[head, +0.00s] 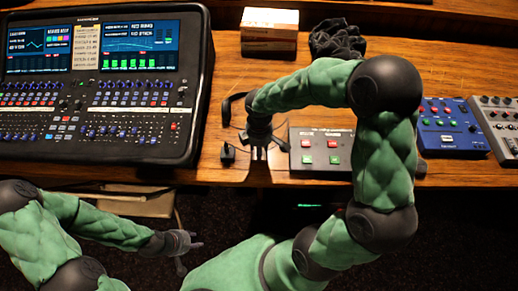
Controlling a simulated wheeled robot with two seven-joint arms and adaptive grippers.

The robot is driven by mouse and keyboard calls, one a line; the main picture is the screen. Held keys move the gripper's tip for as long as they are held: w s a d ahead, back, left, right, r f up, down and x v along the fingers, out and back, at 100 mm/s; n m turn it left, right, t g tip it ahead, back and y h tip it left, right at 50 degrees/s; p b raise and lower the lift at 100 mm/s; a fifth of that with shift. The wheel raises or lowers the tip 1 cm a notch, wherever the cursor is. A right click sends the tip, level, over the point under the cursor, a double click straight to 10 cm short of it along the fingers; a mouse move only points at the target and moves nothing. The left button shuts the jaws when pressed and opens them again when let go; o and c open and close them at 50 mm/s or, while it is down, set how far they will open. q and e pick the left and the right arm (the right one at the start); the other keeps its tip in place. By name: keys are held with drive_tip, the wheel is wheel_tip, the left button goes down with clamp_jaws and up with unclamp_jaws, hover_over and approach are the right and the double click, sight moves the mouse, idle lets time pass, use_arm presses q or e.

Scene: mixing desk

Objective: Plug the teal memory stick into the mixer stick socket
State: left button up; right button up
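The mixer (100,90) is the large black desk with two lit screens at the left of the table. I cannot make out its stick socket at this size. I cannot pick out the teal memory stick on the desk or in a gripper. My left gripper (193,254) is low in front of the table's edge, below the mixer, with its fingers apart and nothing visible between them. My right gripper (258,154) points down near the table's front edge, right of the mixer. Its fingertips are too small to show whether they hold anything.
A grey box with red and green buttons (322,146) lies right of my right gripper. A small black block (227,154) lies left of it. A blue pedal (447,126), a grey mixer (496,117), a carton (269,28) and a dark cloth bundle (337,38) are farther off.

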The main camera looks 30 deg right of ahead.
clamp_jaws()
idle(0.5)
drive_tip(key=shift+r+p, duration=2.65)
drive_tip(key=shift+r, duration=0.35)
